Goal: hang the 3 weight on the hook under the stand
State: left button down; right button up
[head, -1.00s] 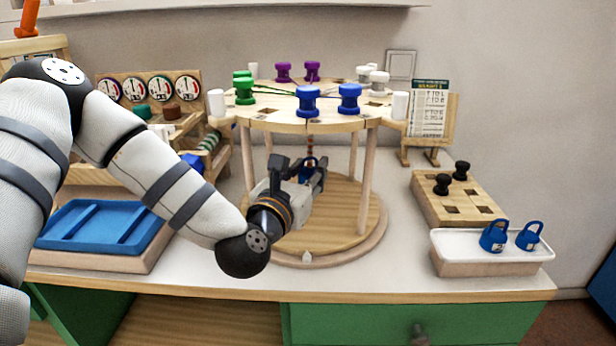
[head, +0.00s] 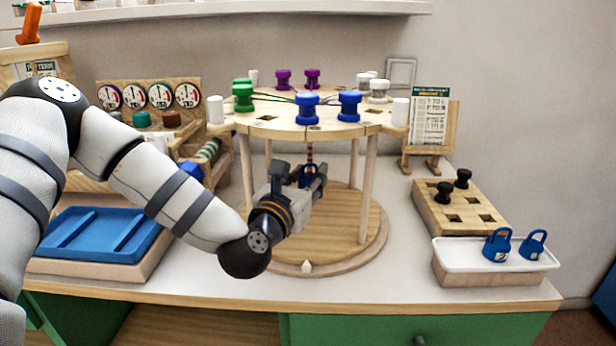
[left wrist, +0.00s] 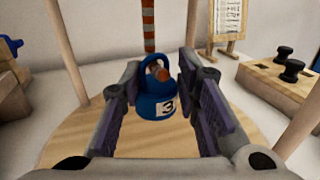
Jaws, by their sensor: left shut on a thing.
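The blue 3 weight (left wrist: 156,108) sits between the fingers of my left gripper (head: 316,178), under the round wooden stand (head: 300,128). My left gripper is shut on it. Its "3" label faces the left wrist camera and its ring handle points up. In the head view the weight (head: 307,171) is mostly hidden by the gripper. A red-and-white striped hanger (left wrist: 149,28) comes down from the stand's underside behind the handle. An orange-red tip (left wrist: 160,73) shows at the handle's opening. I cannot tell whether the hook bears the weight. My right gripper is not in view.
The stand's legs (head: 367,190) rise around my gripper from a round wooden base (head: 345,235). Blue, green, purple and white spools stand on top. At right are a white tray (head: 450,255) with two blue weights and a peg block (head: 425,205). A blue tray (head: 90,240) lies at left.

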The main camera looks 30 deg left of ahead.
pick_arm(q)
jog(key=c, duration=1.1)
grip_release()
jog(key=shift+s, duration=0.1)
